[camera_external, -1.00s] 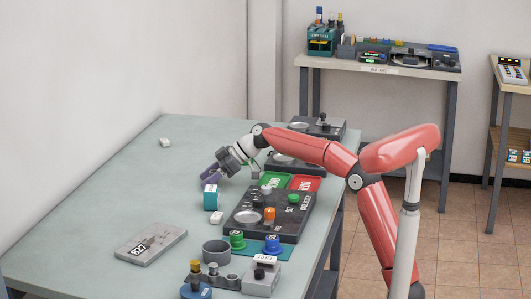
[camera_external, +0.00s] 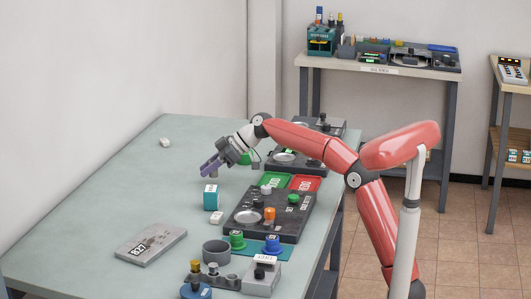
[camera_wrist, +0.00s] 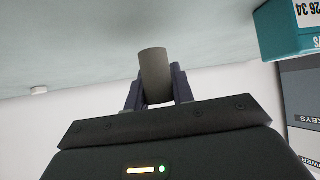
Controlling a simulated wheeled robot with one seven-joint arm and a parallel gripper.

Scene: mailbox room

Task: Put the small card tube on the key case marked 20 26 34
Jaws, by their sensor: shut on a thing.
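The small card tube (camera_wrist: 154,72) is a grey-brown cylinder. In the wrist view it stands between the two dark fingers of my gripper (camera_wrist: 156,92), which is shut on it. In the external view my gripper (camera_external: 211,168) is above the table, just behind the teal key case, and the tube is too small to make out clearly. The key case (camera_external: 210,203) is a teal box with a white label on top. It also shows at the upper right of the wrist view (camera_wrist: 285,40), where the end of its marking reads 26 34. The tube is apart from the case.
A dark panel (camera_external: 246,225) with knobs and green and red plates lies right of the case. A small white block (camera_external: 217,218) is in front of the case. A grey plate (camera_external: 150,245) lies at front left. The table's (camera_external: 110,200) left side is mostly clear.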

